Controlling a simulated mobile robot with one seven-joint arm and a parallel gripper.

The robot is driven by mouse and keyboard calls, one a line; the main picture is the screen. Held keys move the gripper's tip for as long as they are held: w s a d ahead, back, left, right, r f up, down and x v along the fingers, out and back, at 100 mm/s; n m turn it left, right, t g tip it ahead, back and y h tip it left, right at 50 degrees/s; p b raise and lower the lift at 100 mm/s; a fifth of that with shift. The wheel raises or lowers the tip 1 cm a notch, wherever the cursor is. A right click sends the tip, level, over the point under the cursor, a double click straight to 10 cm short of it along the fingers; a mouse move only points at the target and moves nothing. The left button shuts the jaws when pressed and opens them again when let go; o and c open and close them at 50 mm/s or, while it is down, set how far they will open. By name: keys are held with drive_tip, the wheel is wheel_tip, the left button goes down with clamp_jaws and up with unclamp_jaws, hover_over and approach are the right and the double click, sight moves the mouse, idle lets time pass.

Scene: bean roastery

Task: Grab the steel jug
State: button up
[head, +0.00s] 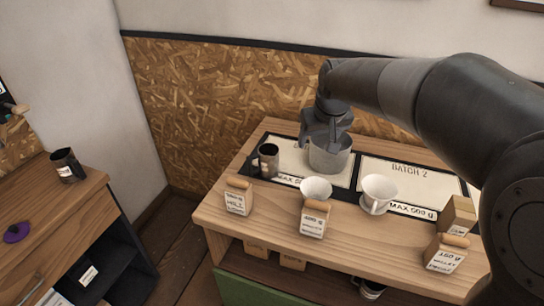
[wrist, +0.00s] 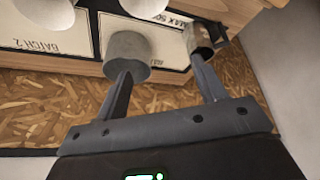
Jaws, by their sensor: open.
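The steel jug appears to be the plain grey, round, open vessel (head: 332,158) on the left pale panel in the head view. It also shows in the wrist view (wrist: 129,45). My gripper (head: 319,140) is over the jug's left and back side in the head view. In the wrist view my gripper (wrist: 161,70) is open and empty. Its left finger overlaps the jug's near edge, and its right finger points at a dark mug. I cannot tell whether a finger touches the jug. Part of the jug is hidden behind my gripper.
The dark handled mug (head: 268,160) stands close left of the jug. Two white cups (head: 315,189) (head: 379,193) stand in front and to the right. Labelled bags (head: 238,198) (head: 313,219) (head: 446,253) line the wooden counter's (head: 270,229) front. A chipboard wall (head: 200,100) rises behind.

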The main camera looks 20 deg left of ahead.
sight(254, 157)
drive_tip(key=w+a+f+n+g, duration=0.1)
drive_tip(key=w+a+f, duration=0.1)
drive_tip(key=a+f, duration=0.5)
drive_tip(key=w+a+f+n, duration=0.2)
drive_tip(key=a, duration=0.9)
drive_tip(key=shift+y, duration=0.5)
drive_tip(key=x, duration=1.1)
drive_tip(key=shift+a+f, duration=0.1)
drive_tip(key=shift+c, duration=0.3)
drive_tip(key=c, duration=1.1)
